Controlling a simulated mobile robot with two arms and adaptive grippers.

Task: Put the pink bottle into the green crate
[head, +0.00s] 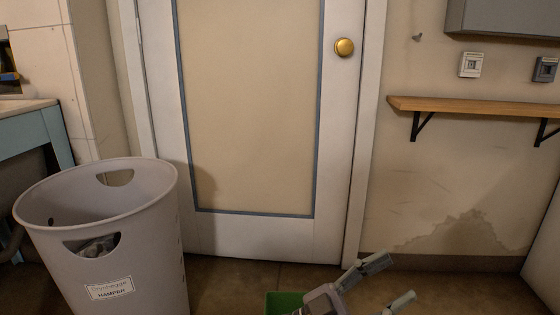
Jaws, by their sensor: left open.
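The green crate (281,302) shows only as a small green piece at the bottom edge, on the floor in front of the door. The rest of it is cut off by the frame and partly covered by my left gripper. My left gripper (390,281) is at the bottom, just right of the crate's visible part. Its two fingers are spread apart and point to the right, and nothing shows between them. I do not see the pink bottle. My right gripper is out of view.
A large grey hamper (112,245) with a label and cut-out handles stands at the left. A white door (255,232) is behind. A wooden shelf (480,106) is on the right wall. A blue table (32,133) stands at far left. Floor at the lower right looks clear.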

